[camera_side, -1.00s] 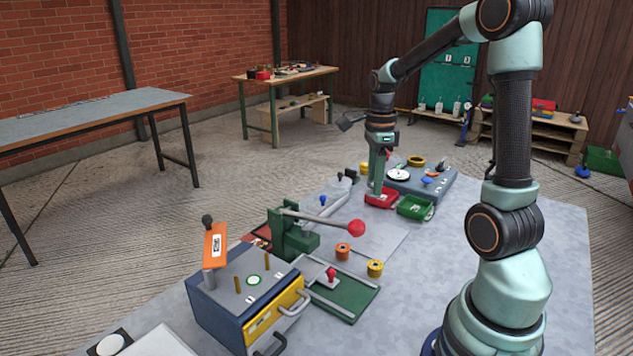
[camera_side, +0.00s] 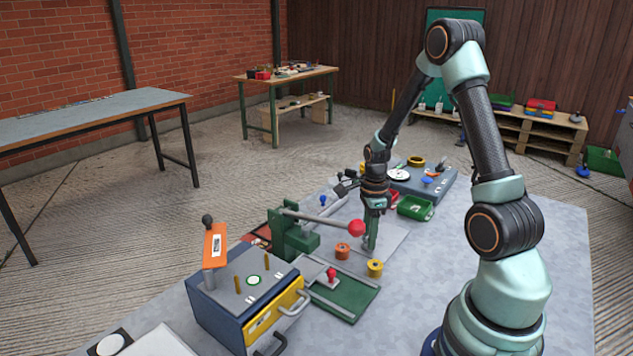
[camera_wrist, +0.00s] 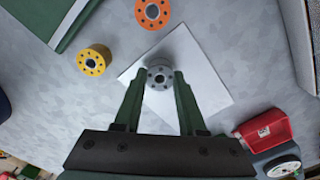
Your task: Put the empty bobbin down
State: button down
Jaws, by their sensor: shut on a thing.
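The empty bobbin (camera_wrist: 160,77) is grey, with small holes around a dark centre hole. It sits between the fingertips of my gripper (camera_wrist: 161,82) in the wrist view. It is over a pale, light-coloured sheet (camera_wrist: 212,97); I cannot tell if it touches the sheet. In the side view my gripper (camera_side: 369,246) points down at the sheet, which also shows there (camera_side: 392,238), and the bobbin is mostly hidden. My gripper is shut on the bobbin.
An orange bobbin (camera_side: 342,251) and a yellow bobbin (camera_side: 375,268) stand close by. A green press with a red-knobbed lever (camera_side: 356,229) is to the left. A red bin (camera_wrist: 265,132) and a green bin (camera_side: 415,208) lie behind. Bare bench lies to the right.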

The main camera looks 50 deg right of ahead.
jog(key=shift+f, duration=0.1)
jog(key=shift+c, duration=2.4)
grip_release()
notch_tip(320, 180, up, 11)
jog(key=s+a+r+n+t, duration=0.1)
jog(key=a+r+n+t, duration=0.1)
jog(key=a+r+n, duration=0.4)
jog(key=s+a+r+n+t, duration=0.1)
jog(key=a+r+n+t, duration=0.2)
jog(key=a+n, duration=1.2)
notch_tip(320, 180, up, 3)
jog(key=n, duration=0.6)
jog(key=shift+s+r+t, duration=0.15)
jog(key=shift+s+t, duration=0.1)
jog(key=shift+t, duration=0.05)
